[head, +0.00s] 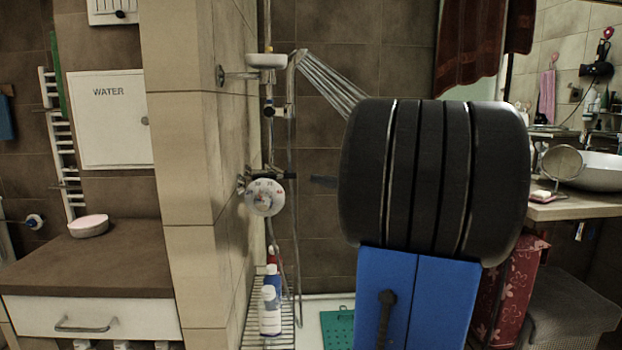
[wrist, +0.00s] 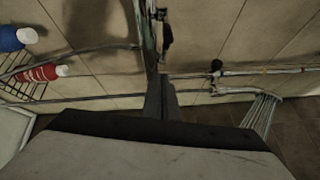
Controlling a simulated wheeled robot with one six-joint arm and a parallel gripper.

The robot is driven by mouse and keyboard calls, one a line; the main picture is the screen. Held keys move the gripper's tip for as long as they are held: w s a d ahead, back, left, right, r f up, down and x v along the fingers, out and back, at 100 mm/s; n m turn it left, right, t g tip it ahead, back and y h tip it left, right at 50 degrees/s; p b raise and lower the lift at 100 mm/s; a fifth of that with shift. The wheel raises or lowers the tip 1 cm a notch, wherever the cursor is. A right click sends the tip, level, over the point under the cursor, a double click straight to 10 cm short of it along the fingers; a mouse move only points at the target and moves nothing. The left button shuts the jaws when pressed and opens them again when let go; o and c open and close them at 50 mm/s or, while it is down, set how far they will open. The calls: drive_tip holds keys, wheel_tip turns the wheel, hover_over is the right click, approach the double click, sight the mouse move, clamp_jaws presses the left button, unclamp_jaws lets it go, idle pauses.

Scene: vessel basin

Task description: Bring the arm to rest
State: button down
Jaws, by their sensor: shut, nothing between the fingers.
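My arm fills the right middle of the head view as a large black ribbed link above a blue part. My gripper (wrist: 160,88) shows in the wrist view as two dark fingers pressed together, with nothing between them. It points toward the tiled wall and the shower pipes. I cannot tell whether the fingertips touch the pipe. In the head view the gripper is mostly or wholly hidden by my arm.
A shower head (head: 335,84) with water-like streaks hangs on the pipe left of my arm. A round dial (head: 265,197) juts from the wall below. Bottles (head: 270,312) stand on a rack. A wooden-topped cabinet (head: 90,255) is at left, a basin (head: 592,170) at right.

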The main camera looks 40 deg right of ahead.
drive_tip(key=shift+a+v, duration=0.25)
drive_tip(key=shift+v, duration=0.9)
drive_tip(key=shift+a+v, duration=0.25)
drive_tip(key=shift+v, duration=0.85)
drive_tip(key=shift+s, duration=0.2)
drive_tip(key=s+a+f+n+g+y, duration=0.1)
drive_tip(key=a+f+n+g, duration=0.35)
drive_tip(key=a, duration=0.75)
drive_tip(key=s+a+f+n+g, duration=0.1)
drive_tip(key=a+f+g, duration=0.4)
drive_tip(key=a+f, duration=0.45)
drive_tip(key=s+a+f+n+g+h, duration=0.1)
drive_tip(key=s+a+f+n+h, duration=0.2)
drive_tip(key=s+f+n, duration=0.2)
drive_tip(key=s+a+f+n+g+h, duration=0.2)
drive_tip(key=s+a+f+n+h, duration=0.2)
drive_tip(key=s, duration=0.6)
drive_tip(key=shift+s+a+f+n+h, duration=0.35)
drive_tip(key=shift+f+n, duration=0.4)
drive_tip(key=shift+f, duration=0.4)
